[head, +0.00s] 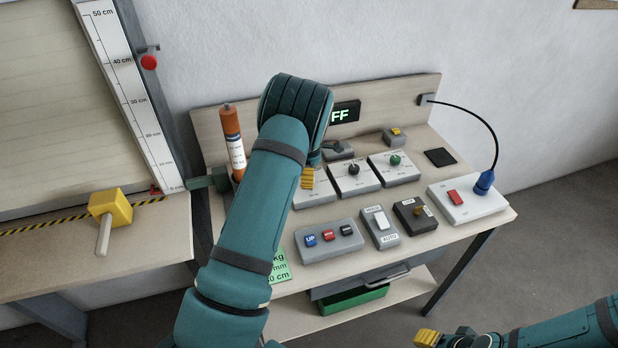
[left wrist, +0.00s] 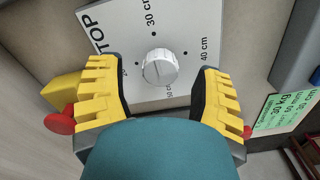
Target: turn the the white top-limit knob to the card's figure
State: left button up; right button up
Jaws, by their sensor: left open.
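The white top-limit knob (left wrist: 160,67) sits on a light grey plate (left wrist: 190,22) lettered TOP, with dots and figures such as 30 cm and 40 cm around it. My left gripper (left wrist: 157,84) is open, its yellow fingers on either side of the knob with gaps showing. The knob's setting is too fine to read surely. In the head view my left arm hides the knob, and little of the left gripper (head: 309,178) shows. The green card (left wrist: 286,112) lies at the right of the wrist view; its lines are partly legible. My right gripper (head: 427,338) is only partly seen at the bottom edge.
Dark and green knobs on plates (head: 402,174) stand to the right of my left arm. In front are a button box (head: 328,251), an AUTO switch (head: 381,238) and a dark box (head: 405,223). A brown-orange cylinder (head: 231,130) stands left. A yellow mallet (head: 110,208) lies on the left bench.

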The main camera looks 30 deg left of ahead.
pick_arm(q)
notch_tip(320, 180, up, 11)
jog(key=shift+f, duration=0.15)
jog(key=shift+d+f, duration=0.1)
dwell(0.6)
